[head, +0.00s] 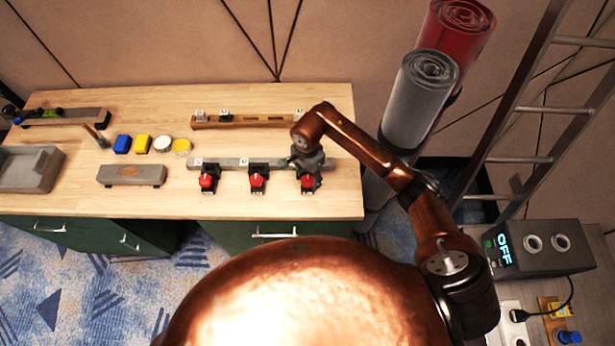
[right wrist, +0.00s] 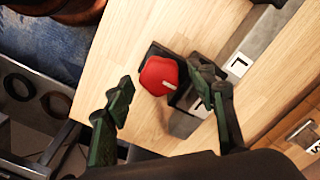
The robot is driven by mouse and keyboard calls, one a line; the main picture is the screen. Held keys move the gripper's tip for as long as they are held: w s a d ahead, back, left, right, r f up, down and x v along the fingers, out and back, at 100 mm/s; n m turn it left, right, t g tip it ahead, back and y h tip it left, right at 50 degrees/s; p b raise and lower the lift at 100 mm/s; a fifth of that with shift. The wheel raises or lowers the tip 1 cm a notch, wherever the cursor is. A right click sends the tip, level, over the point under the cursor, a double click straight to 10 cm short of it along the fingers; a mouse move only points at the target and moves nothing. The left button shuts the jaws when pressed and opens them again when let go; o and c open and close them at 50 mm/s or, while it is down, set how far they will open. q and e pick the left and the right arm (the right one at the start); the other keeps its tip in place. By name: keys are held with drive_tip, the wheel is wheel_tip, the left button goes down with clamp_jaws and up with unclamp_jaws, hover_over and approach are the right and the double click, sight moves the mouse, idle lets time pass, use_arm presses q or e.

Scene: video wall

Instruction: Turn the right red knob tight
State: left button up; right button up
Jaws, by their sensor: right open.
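Three red knobs stand in a row along a grey rail (head: 230,164) at the front of the wooden table. The right red knob (head: 307,182) sits on a dark base at the right end; the middle knob (head: 257,181) and left knob (head: 207,181) are to its left. My right gripper (head: 307,162) is over the rail's right end, close to the right knob. In the right wrist view the red knob (right wrist: 158,75), with a white pointer mark, appears between the open fingertips (right wrist: 160,78). Contact cannot be told. My left gripper is out of view.
A wooden rack (head: 245,122) lies behind the rail. Blue (head: 122,144) and yellow blocks, round tins and a grey block (head: 132,175) lie to the left. Rolled material (head: 420,95) and a ladder (head: 540,100) stand at right. The table's front edge is close to the knobs.

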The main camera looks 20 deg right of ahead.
drive_tip(key=c, duration=1.2)
drive_tip(key=shift+o, duration=0.2)
